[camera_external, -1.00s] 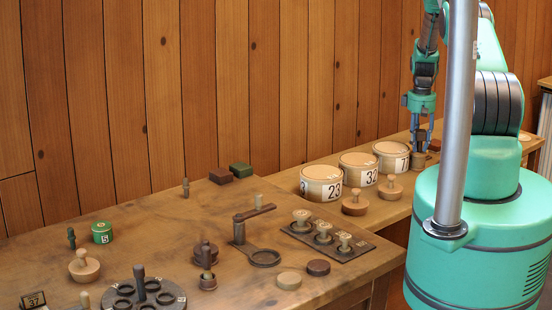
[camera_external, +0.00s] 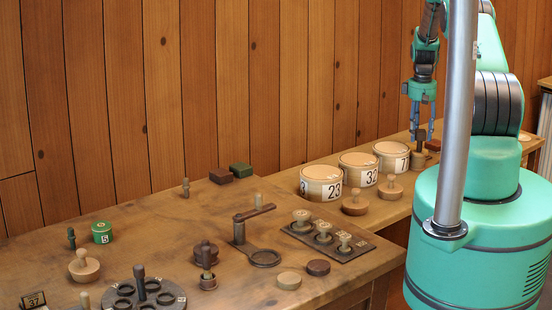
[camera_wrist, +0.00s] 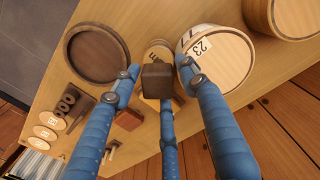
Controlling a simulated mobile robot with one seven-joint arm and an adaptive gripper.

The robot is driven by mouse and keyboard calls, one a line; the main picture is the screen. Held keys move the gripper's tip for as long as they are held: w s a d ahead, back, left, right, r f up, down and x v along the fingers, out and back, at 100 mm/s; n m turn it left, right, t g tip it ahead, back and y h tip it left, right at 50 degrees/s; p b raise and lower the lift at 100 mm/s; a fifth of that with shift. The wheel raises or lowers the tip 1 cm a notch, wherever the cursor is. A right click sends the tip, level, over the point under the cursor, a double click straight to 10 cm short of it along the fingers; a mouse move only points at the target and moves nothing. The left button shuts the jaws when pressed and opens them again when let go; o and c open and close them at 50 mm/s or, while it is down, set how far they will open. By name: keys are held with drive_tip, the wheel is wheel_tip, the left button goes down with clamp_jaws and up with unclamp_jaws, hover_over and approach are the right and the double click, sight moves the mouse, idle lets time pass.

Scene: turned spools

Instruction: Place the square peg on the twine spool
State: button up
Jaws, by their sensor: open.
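The square peg (camera_external: 421,134) is dark brown and stands upright on a short tan round piece (camera_external: 419,160) at the far end of the back bench, which looks like the twine spool. In the wrist view the peg's square top (camera_wrist: 157,78) shows in front of the tan piece (camera_wrist: 159,50), which bears a dark mark and is partly hidden. My gripper (camera_external: 420,128) is above the tan piece, with its blue fingers around the peg's upper part. In the wrist view my gripper (camera_wrist: 159,76) is open, with gaps between the fingertips and the peg.
Several numbered round tubs stand left of the tan piece, the nearest being tub 7 (camera_external: 391,157). A reddish block (camera_external: 434,145) sits close on the right. Knobbed wooden pieces (camera_external: 391,190) stand in front. The wrist view shows a dark round dish (camera_wrist: 97,52).

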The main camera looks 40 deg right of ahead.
wheel_tip(320, 180, up, 8)
drive_tip(key=shift+a+r+b, duration=0.1)
drive_tip(key=shift+b, duration=0.2)
idle(0.7)
